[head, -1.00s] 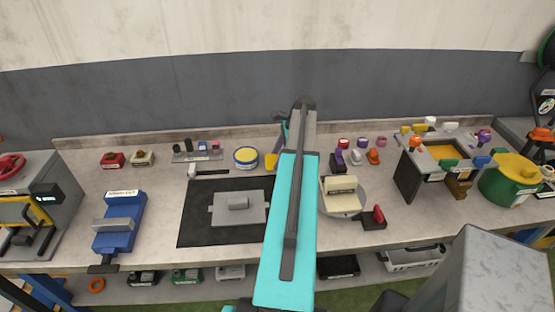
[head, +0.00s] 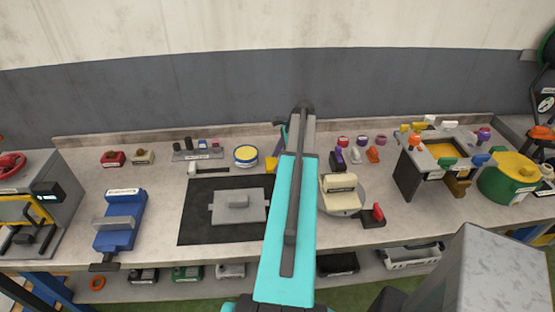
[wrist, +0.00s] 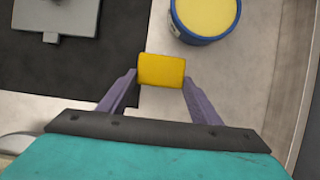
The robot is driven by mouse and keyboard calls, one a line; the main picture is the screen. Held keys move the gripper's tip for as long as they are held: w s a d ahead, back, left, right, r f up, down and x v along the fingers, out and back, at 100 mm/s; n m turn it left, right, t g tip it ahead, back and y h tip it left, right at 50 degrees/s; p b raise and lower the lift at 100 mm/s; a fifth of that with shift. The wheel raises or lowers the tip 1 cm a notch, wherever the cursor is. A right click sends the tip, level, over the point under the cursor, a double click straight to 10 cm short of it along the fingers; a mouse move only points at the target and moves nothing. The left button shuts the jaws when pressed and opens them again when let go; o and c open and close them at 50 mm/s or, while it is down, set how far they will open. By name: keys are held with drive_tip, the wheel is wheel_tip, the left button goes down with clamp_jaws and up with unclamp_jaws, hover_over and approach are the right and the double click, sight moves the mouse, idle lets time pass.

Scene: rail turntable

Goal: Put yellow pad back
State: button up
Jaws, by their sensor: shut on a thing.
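The yellow pad (wrist: 162,71) is a small block between the two fingertips of my gripper (wrist: 161,80) in the wrist view. My gripper is shut on it and holds it over the bench, by the edge of the black mat (wrist: 60,75). In the head view only a bit of the pad (head: 271,163) shows left of my arm, which hides the rest. A round blue tin with a yellow top (wrist: 204,16) is beyond the pad to the right in the wrist view. The tin (head: 245,155) also stands behind the mat in the head view.
A grey block (head: 238,204) lies on the mat. A blue vise (head: 120,222) stands on the left. A turntable with a cream block (head: 340,184) is right of my arm. Small coloured items and a grey frame (head: 410,180) stand further right. A wall closes the back.

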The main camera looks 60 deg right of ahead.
drive_tip(key=o, duration=1)
drive_tip(key=shift+c, duration=0.2)
drive_tip(key=shift+r, duration=0.5)
drive_tip(key=shift+b+v, duration=0.45)
drive_tip(key=shift+v, duration=0.45)
drive_tip(key=b+v, duration=0.3)
drive_tip(key=v, duration=0.7)
